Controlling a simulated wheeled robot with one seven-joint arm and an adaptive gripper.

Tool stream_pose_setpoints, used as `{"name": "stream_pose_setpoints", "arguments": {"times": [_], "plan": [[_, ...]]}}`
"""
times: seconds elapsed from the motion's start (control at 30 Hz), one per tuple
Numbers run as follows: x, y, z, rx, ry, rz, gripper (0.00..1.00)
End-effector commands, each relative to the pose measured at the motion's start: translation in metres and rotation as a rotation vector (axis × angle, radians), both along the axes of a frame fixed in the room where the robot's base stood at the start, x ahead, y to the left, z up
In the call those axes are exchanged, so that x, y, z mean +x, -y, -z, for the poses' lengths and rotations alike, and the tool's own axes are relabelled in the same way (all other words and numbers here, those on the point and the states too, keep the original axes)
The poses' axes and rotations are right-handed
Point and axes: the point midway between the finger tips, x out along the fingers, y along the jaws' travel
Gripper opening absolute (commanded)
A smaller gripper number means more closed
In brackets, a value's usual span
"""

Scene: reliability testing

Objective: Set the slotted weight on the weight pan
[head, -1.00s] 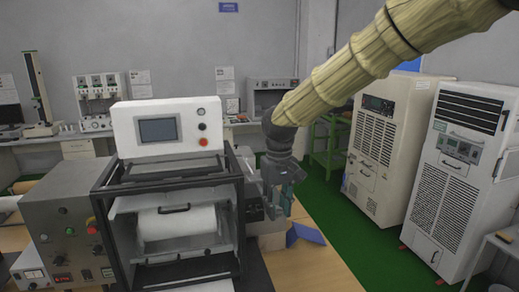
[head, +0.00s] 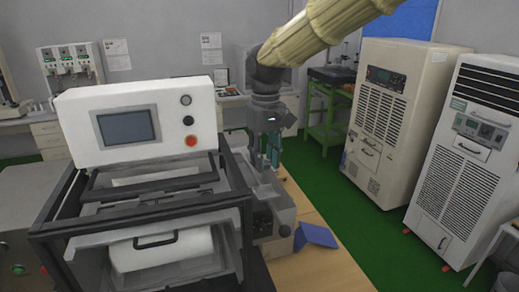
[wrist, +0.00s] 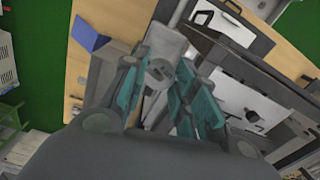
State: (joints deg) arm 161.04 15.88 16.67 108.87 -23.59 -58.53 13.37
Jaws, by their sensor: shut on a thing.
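My gripper (head: 273,152) points down above the grey bench device beside the framed machine. In the wrist view its teal fingers (wrist: 158,78) are closed around a small grey round piece (wrist: 160,70), which looks like the slotted weight. The fingers partly cover it, and it is too small to make out in the head view. I cannot pick out the weight pan with certainty. A pale grey part (wrist: 166,40) lies just beyond the held piece in the wrist view, and I cannot tell whether they touch.
The grey device (head: 272,215) has a pale tray-like top and front knobs. The black-framed machine (head: 150,215) stands close on the left. Green floor and white cabinets (head: 400,130) are on the right.

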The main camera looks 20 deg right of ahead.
Motion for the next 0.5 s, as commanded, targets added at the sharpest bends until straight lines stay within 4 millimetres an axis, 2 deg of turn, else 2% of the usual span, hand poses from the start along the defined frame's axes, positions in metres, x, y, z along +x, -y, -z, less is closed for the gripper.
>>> {"name": "stream_pose_setpoints", "arguments": {"times": [0.27,0.5], "plan": [[0.003,0.002,0.01,0.0,-0.003,0.002,0.03],[0.006,0.0,0.032,0.0,-0.004,0.0,0.03]]}}
